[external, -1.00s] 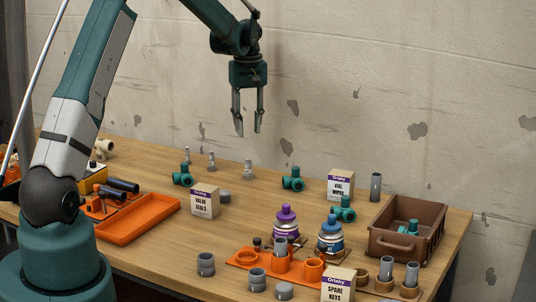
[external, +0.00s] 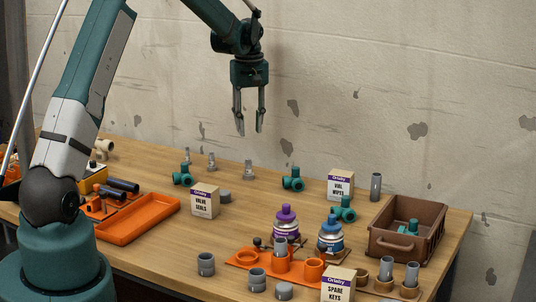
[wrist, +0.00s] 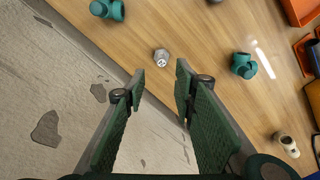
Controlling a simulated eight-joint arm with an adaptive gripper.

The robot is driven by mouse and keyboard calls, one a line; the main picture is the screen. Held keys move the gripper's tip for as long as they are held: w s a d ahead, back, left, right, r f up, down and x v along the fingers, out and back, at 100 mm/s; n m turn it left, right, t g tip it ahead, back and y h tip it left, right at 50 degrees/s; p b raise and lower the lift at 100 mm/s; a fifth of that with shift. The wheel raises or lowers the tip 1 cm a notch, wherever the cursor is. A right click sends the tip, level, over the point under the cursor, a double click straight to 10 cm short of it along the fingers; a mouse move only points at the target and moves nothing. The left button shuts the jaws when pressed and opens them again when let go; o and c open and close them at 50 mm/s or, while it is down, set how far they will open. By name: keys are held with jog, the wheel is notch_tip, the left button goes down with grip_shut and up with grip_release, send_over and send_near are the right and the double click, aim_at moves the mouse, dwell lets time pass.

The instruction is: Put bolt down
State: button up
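My gripper (external: 249,131) hangs high above the back of the table, fingers pointing down. Its two fingers are apart with nothing between them, as the wrist view (wrist: 160,73) also shows. In the wrist view a grey piece (wrist: 161,58) lies beyond the gap between the fingertips, on the wood. No bolt is in my gripper.
Teal pipe fittings (external: 292,180) and a Valve Seals box (external: 205,202) stand nearby. An empty orange tray (external: 138,219) is at left, a brown crate (external: 405,243) at right. Bottles, an orange holder (external: 243,259) and grey pipe pieces fill the front. The wall (external: 340,70) is close behind.

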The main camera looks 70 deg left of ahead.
jog(key=d+r+m+t, duration=0.1)
jog(key=d+r+m, duration=0.2)
jog(key=d+r, duration=0.7)
jog(key=w+d+r+m+t+y, duration=0.15)
jog(key=d+r, duration=0.25)
jog(key=d, duration=1.1)
jog(key=d+r+m, duration=0.4)
jog(key=d+r, duration=0.3)
jog(key=d, duration=0.6)
jog(key=s+d+r+m+t, duration=0.1)
jog(key=s+d+m, duration=0.1)
jog(key=s+d, duration=0.5)
jog(key=s+d+r+m+t, duration=0.1)
jog(key=s+d+m, duration=0.1)
jog(key=d, duration=0.9)
jog(key=s+d+f+m+t, duration=0.1)
jog(key=s+d+f+m, duration=0.1)
jog(key=s+d, duration=0.4)
jog(key=s+d+f+m+t+h, duration=0.1)
jog(key=s+d+m, duration=0.2)
jog(key=s+d, duration=0.3)
jog(key=shift+s+d+f+t, duration=0.35)
jog(key=shift+d+f, duration=0.05)
jog(key=shift+o, duration=0.5)
jog(key=shift+h, duration=0.25)
